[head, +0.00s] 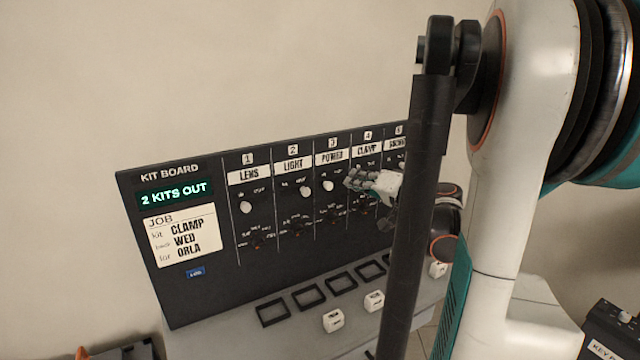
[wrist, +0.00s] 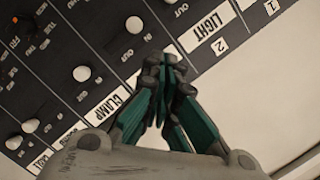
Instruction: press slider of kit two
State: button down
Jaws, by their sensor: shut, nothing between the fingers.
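The kit board (head: 220,285) is a dark upright panel with numbered columns. Column 2, LIGHT (head: 292,164), has a white slider knob (head: 306,192) below its label. In the wrist view the LIGHT label (wrist: 207,38) shows upside down, right of my fingers; its knob is not clearly visible there. My gripper (head: 351,181) is shut and empty, with its fingertips in front of the POWER column, right of the LIGHT knob. In the wrist view my gripper (wrist: 168,62) covers the POWER label; the knob beyond its tips (wrist: 134,25) seems to be POWER's. I cannot tell if it touches the panel.
Neighbouring knobs are LENS (head: 246,207) and POWER (head: 328,185); CLAMP's knob (wrist: 82,73) shows in the wrist view. A display (head: 176,193) reads 2 KITS OUT. Below are square frames (head: 272,312) and white blocks (head: 333,320) on a grey ledge. My arm hides the board's right side.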

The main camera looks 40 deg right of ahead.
aim_at(305, 191)
jog(key=w, duration=0.3)
jog(key=w+f, duration=0.1)
jog(key=w, duration=0.6)
jog(key=shift+w+d+f+p, duration=0.2)
jog(key=shift+f+p, duration=0.05)
jog(key=shift+p, duration=0.1)
jog(key=shift+a+f, duration=0.85)
jog(key=shift+a, duration=0.15)
jog(key=shift+a+f, duration=0.15)
jog(key=shift+a, duration=0.15)
jog(key=shift+w+a+f, duration=0.15)
jog(key=shift+a+f, duration=0.05)
jog(key=shift+f, duration=0.1)
jog(key=shift+a, duration=0.1)
